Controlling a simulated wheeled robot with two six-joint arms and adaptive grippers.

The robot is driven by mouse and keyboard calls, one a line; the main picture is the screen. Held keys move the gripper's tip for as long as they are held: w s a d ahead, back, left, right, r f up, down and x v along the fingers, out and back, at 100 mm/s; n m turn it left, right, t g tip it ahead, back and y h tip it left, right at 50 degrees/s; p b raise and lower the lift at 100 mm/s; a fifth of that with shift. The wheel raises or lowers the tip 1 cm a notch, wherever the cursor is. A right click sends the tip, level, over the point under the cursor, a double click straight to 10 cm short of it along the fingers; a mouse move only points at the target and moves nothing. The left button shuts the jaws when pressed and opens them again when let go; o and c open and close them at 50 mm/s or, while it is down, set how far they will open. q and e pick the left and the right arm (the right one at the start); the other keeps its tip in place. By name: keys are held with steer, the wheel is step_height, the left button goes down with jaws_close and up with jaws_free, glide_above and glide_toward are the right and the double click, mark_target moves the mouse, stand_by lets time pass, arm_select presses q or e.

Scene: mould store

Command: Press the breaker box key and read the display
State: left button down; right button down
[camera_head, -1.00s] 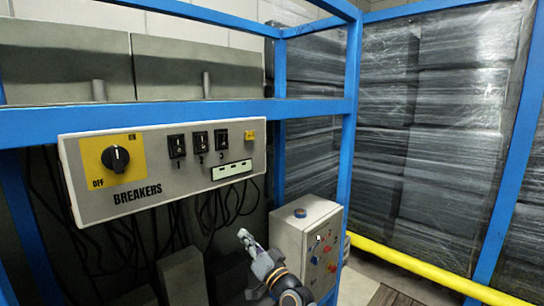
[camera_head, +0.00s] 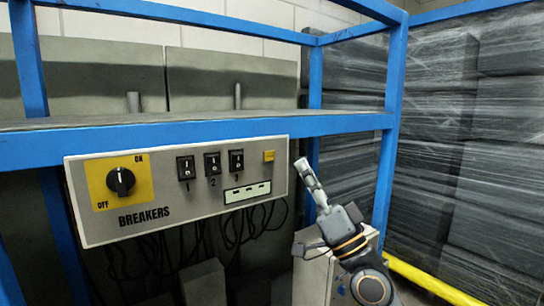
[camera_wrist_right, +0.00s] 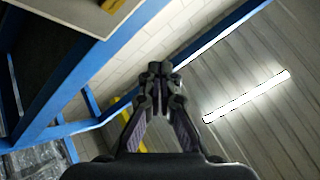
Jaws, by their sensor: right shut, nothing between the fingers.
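The grey breaker box (camera_head: 166,190) hangs on the blue rack in the head view. It has a black OFF/ON knob (camera_head: 120,180) on a yellow plate and three black switches numbered 1 to 3. The small yellow key (camera_head: 269,156) is at its upper right. The pale display (camera_head: 247,192) below shows short dark dashes. My right gripper (camera_head: 302,167) is shut and empty, pointing up, just right of the box and apart from the key in the picture. In the right wrist view its fingertips (camera_wrist_right: 160,68) meet; the yellow key (camera_wrist_right: 112,5) shows at the top left.
The blue rack beam (camera_head: 200,136) runs above the box, and a blue post (camera_head: 390,120) stands right of my gripper. Black cables hang below the box. A grey control box (camera_head: 312,278) is partly hidden behind my right arm. Wrapped stacks (camera_head: 440,150) stand at right.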

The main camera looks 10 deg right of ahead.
mark_target(269, 156)
steer(key=w+a+b, duration=0.1)
steer(key=w, duration=0.1)
steer(key=w+a+b, duration=0.1)
steer(key=w+b, duration=0.1)
steer(key=w, duration=0.1)
steer(key=w+b, duration=0.2)
steer(key=w, duration=0.1)
steer(key=shift+w+a, duration=0.2)
steer(key=shift+a, duration=0.2)
steer(key=shift+f, duration=0.1)
stand_by(1.0)
steer(key=shift+w+b, duration=0.25)
steer(key=shift+b, duration=0.3)
steer(key=shift+w+a, duration=0.1)
steer(key=shift+w, duration=0.05)
